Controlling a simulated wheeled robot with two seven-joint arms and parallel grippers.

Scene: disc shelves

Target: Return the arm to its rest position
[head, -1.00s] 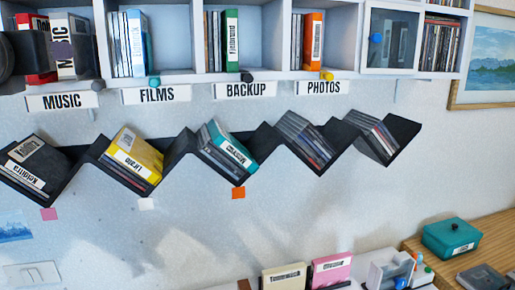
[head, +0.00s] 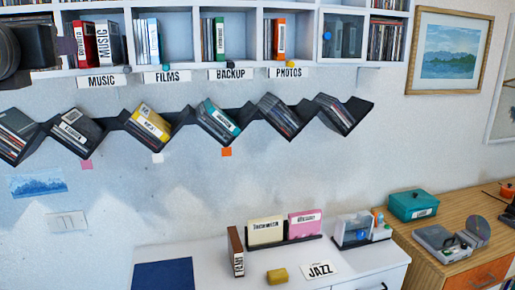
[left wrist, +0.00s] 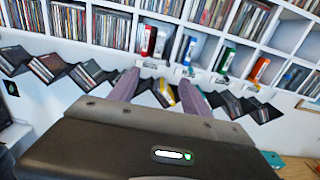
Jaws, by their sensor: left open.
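My left gripper (left wrist: 158,88) shows in the left wrist view, its two purple-grey fingers apart and nothing between them. It points toward the black zigzag wall shelf (left wrist: 218,98) and the white cubby shelf above.
White cubbies (head: 240,73) with binders run above labels such as MUSIC (head: 102,81). A teal box (head: 413,204) sits on the wooden desk (head: 450,218) at right.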

